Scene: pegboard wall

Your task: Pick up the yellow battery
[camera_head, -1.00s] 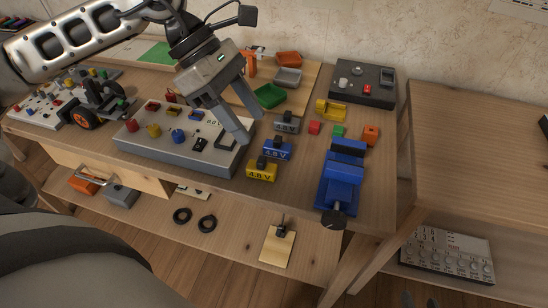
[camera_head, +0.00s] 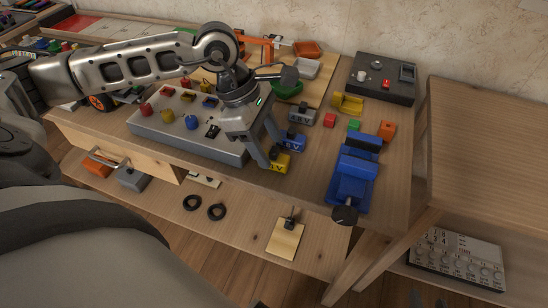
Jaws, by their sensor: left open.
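The yellow battery (camera_head: 279,163), a small block with a dark top, sits near the front edge of the workbench. It is partly hidden by my left gripper (camera_head: 272,153). The gripper is open and points down, with one finger at the battery's left side and the other behind it, near the blue battery. I cannot tell whether the fingers touch the yellow battery. The blue battery (camera_head: 294,143) stands just behind it, also partly covered. A grey battery (camera_head: 301,116) stands further back. My right gripper is not in view.
A grey panel (camera_head: 190,141) with coloured knobs lies left of the batteries. A blue vise (camera_head: 352,181) stands to the right. Small red (camera_head: 330,120), green and orange blocks lie behind the vise. Bare wood lies between batteries and vise.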

